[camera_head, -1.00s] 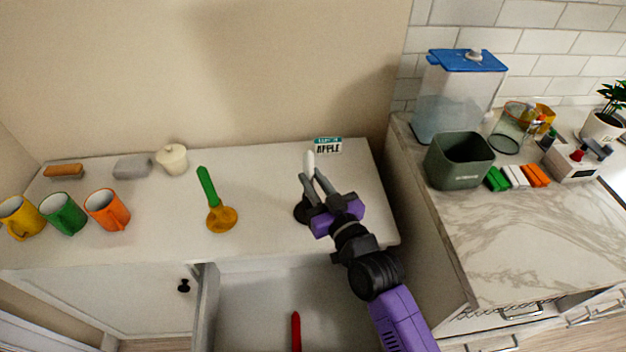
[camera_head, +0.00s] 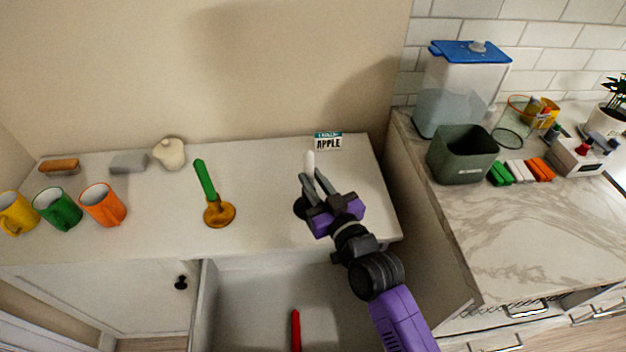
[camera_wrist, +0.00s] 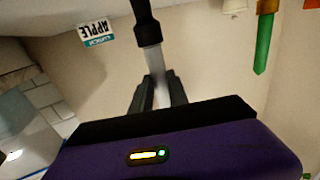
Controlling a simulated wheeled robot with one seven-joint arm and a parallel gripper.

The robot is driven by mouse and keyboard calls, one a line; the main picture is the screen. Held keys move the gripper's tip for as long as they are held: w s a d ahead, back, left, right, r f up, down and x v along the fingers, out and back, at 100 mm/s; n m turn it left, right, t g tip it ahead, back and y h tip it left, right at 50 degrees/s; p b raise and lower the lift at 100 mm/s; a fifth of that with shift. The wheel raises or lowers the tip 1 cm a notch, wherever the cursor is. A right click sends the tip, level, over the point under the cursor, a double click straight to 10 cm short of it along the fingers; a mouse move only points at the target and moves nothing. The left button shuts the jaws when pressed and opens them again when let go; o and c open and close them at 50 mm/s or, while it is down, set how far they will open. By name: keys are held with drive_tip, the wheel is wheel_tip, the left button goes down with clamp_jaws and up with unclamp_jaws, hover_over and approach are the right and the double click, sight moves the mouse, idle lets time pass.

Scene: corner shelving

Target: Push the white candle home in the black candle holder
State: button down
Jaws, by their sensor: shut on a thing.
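The white candle (camera_head: 310,162) stands between the fingers of my gripper (camera_head: 311,180), which is shut on it. Its tip shows above the fingers in the head view. The black candle holder (camera_head: 300,208) stands on the white cabinet top, mostly hidden behind my gripper. In the wrist view the white candle (camera_wrist: 153,60) runs from between my fingers (camera_wrist: 158,92) to the black holder (camera_wrist: 146,20), and its end meets the holder's socket. How deep it sits inside cannot be told.
A green candle (camera_head: 205,178) stands in an orange holder (camera_head: 219,215) to the left. An APPLE box (camera_head: 328,142) is behind my gripper. Several mugs stand at far left. A red candle (camera_head: 296,330) lies in the open drawer below. A marble counter (camera_head: 530,230) is at right.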

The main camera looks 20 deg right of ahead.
drive_tip(key=c, duration=1.2)
unclamp_jaws()
drive_tip(key=shift+f, duration=0.1)
drive_tip(key=s+b, duration=0.1)
drive_tip(key=s, duration=0.6)
drive_tip(key=shift+s+d, duration=0.15)
drive_tip(key=shift+s, duration=0.25)
